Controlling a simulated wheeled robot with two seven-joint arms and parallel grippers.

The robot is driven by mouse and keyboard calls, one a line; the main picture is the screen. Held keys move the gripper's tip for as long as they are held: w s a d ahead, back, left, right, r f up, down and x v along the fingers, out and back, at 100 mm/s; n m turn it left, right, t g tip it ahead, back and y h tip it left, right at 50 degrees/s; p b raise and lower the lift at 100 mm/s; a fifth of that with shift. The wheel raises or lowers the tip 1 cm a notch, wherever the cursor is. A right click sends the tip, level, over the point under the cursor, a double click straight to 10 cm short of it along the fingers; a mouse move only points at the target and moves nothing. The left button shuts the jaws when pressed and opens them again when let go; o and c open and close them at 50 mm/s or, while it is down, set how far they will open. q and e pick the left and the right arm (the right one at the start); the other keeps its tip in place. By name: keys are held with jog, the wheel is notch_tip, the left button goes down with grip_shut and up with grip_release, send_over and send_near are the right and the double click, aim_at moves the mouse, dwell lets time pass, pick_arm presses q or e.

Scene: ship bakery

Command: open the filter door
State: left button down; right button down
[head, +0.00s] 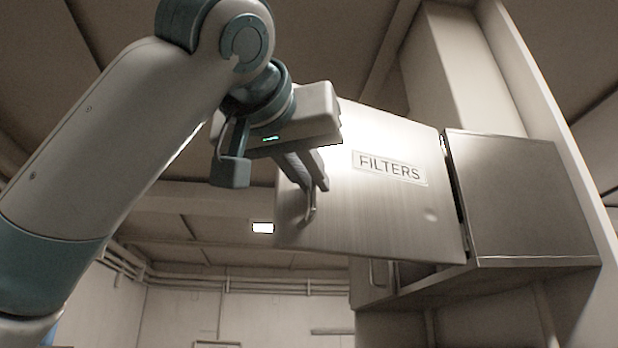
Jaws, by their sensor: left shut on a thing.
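The filter door (395,215) is a metal panel with a label reading "FILTERS" (390,168). It stands swung out from its cabinet (525,195), with its right edge next to the cabinet's front left edge. A small curved handle (311,212) sits near the door's left edge. My left gripper (312,192) is at this handle, its fingers shut on it. The fingers partly hide the handle, and the gripper body covers the door's upper left corner. My right gripper is not in view.
Below the door is another cabinet front with a handle (378,273) and a dark opening beside it. A tall pale post (560,150) rises right of the cabinet. The space left of the door, below my left arm, looks free back to the far wall (180,315).

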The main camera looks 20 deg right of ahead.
pick_arm(q)
jog(key=c, duration=2.1)
grip_release()
jog(key=shift+s+d, duration=0.1)
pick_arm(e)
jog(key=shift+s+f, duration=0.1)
